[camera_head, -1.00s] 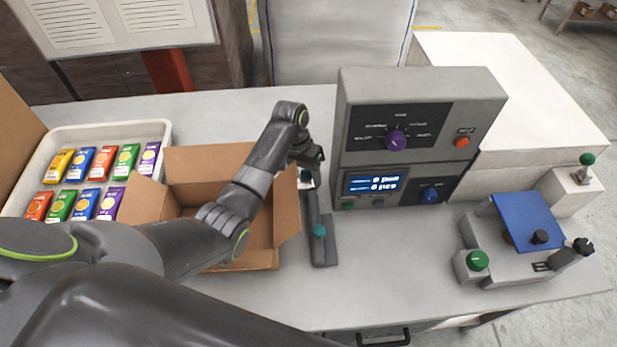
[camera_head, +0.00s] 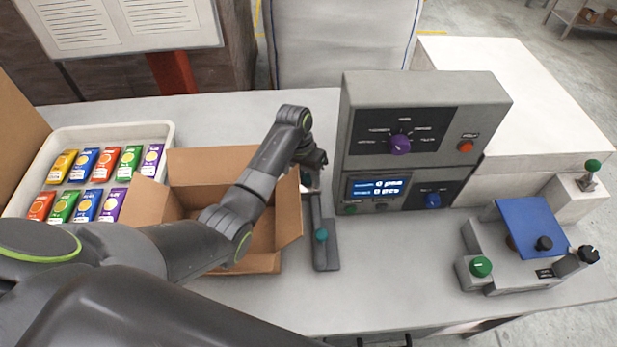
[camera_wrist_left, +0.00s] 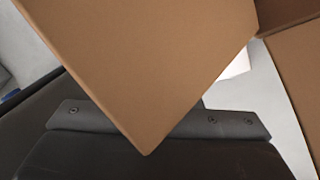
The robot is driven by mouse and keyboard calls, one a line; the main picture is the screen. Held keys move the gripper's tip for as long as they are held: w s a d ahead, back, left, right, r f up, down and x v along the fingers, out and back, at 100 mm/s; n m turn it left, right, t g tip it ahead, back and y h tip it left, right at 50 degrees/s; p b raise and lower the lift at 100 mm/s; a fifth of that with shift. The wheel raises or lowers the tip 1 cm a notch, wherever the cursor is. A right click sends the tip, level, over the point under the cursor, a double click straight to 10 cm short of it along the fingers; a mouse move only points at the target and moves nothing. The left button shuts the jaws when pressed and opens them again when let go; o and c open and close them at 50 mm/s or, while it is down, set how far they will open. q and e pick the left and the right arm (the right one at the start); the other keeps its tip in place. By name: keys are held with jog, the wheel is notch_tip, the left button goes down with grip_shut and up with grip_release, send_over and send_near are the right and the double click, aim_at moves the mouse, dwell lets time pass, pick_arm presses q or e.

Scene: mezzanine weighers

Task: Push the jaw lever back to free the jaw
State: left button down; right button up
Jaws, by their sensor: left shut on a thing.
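A grey bar-shaped fixture (camera_head: 327,257) with a teal knob (camera_head: 321,235) lies on the bench between the open carton and the grey console. Which part of it is the jaw lever I cannot tell for certain. My left gripper (camera_head: 314,180) is at the fixture's far end, beyond the knob and beside the carton's right flap. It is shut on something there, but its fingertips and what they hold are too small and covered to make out. In the left wrist view a carton flap (camera_wrist_left: 150,60) hides the fingers. My right gripper is not in view.
The open carton (camera_head: 283,215) stands under my left forearm. A white tray (camera_head: 168,135) of coloured packets is at the left. The grey console (camera_head: 480,95) stands close right of the gripper. A blue-plated device (camera_head: 525,222) is at the right. The bench front centre is clear.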

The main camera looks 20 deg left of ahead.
pick_arm(q)
jog(key=shift+w+r, duration=0.1)
jog(key=shift+w, duration=0.05)
jog(key=shift+w+a+r+g, duration=0.15)
jog(key=shift+w+r+g, duration=0.1)
jog(key=shift+g, duration=0.25)
jog(key=shift+w+a+g+h, duration=0.1)
jog(key=shift+w+g+h, duration=0.1)
jog(key=shift+g+h, duration=0.1)
jog(key=shift+w+a+g+b, duration=0.15)
jog(key=shift+w+g+b, duration=0.2)
jog(key=shift+g+b, duration=0.2)
jog(key=shift+w+a+g+h+b, duration=0.15)
jog(key=shift+w+g+h+b, duration=0.25)
jog(key=shift+b, duration=0.75)
jog(key=shift+w+a+r+n+g+h+b, duration=0.3)
jog(key=shift+w+g+b, duration=0.35)
jog(key=shift+b, duration=2.7)
jog(key=shift+w+a+r+g+h+b, duration=0.1)
jog(key=shift+w+g+h+b, duration=0.5)
jog(key=shift+b, duration=2.7)
jog(key=shift+s, duration=0.2)
jog(key=c, duration=1.1)
grip_release()
